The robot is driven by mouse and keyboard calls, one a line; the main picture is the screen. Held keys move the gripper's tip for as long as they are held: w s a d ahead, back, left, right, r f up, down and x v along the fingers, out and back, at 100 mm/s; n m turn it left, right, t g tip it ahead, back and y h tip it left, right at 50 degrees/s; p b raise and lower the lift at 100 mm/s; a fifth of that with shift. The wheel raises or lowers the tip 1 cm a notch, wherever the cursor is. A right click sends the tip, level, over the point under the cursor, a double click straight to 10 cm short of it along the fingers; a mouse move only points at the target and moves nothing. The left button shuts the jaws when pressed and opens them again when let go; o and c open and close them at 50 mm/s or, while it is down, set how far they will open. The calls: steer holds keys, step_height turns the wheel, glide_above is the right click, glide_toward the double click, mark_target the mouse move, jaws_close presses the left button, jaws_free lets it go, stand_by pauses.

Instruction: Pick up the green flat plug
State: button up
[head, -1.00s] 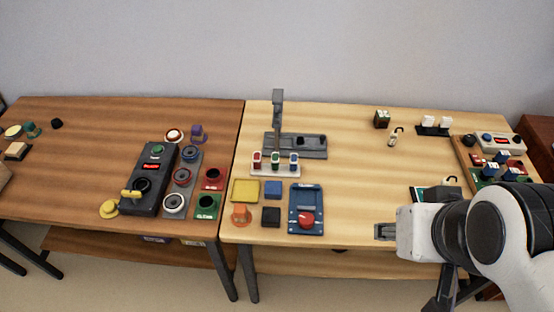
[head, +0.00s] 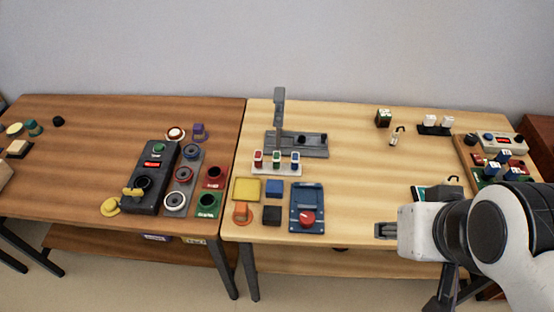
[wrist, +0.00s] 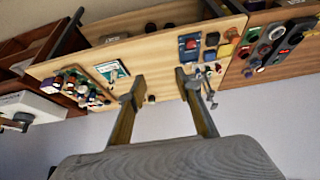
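A white rack (head: 276,170) on the light wooden table holds three small upright pieces: one red, one green and one blue. The middle green piece (head: 276,158) looks like the green flat plug, but it is too small to be sure. I cannot make out the green plug clearly in the wrist view.
A grey stand with a post (head: 278,115) rises right behind the rack. Yellow, blue, orange and black pieces and a blue panel (head: 307,209) with a red knob lie in front. The table's middle right is mostly clear. A dark control box (head: 154,178) stands on the left table.

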steer(key=shift+o, duration=0.8)
steer(key=shift+w, duration=0.1)
